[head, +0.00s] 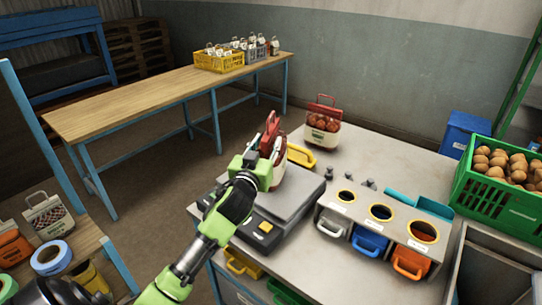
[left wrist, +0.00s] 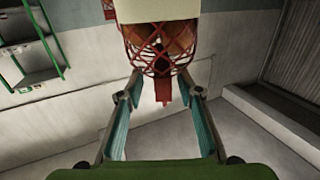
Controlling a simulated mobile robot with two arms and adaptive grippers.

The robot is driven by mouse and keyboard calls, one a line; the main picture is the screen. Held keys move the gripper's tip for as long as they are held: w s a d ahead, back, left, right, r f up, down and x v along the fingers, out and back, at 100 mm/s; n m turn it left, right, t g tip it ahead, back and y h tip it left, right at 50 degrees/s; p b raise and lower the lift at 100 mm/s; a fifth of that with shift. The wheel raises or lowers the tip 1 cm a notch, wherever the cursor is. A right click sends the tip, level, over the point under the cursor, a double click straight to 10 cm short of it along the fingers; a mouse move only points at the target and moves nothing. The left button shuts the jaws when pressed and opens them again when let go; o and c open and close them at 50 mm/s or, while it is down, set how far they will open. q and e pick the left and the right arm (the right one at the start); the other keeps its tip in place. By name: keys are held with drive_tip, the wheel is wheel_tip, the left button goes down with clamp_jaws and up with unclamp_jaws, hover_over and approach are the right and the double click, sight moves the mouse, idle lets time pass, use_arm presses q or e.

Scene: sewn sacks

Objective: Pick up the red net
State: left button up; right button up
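A red net sack with a pale band stands on the grey scale (head: 308,199), its red top (head: 271,131) showing just beyond my left gripper (head: 268,150) in the head view. In the left wrist view the red net (left wrist: 160,58) and its pale band (left wrist: 158,10) are ahead, with a narrow red tail (left wrist: 163,90) between the fingertips. My left gripper (left wrist: 162,95) is open, its fingers on either side of the tail with gaps. Part of the sack is hidden by the gripper in the head view. A second red net sack (head: 322,122) with round produce stands farther back. My right gripper is not in view.
A yellow tray (head: 301,156) lies behind the scale. To the right are a sorting box with round openings (head: 381,212) and a green crate (head: 493,196) of brown produce. A wooden bench (head: 150,96) at the back holds a yellow crate (head: 219,63).

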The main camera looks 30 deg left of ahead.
sight(269, 135)
use_arm(q)
drive_tip(key=x, duration=0.1)
drive_tip(key=p+x, duration=0.1)
drive_tip(key=x, duration=0.1)
drive_tip(key=shift+w+a+r, duration=0.2)
drive_tip(key=shift+a+r, duration=0.15)
drive_tip(key=shift+w+a+f+p, duration=0.1)
drive_tip(key=shift+w+f+p, duration=0.05)
drive_tip(key=shift+w+p, duration=0.25)
drive_tip(key=c, duration=0.3)
clamp_jaws()
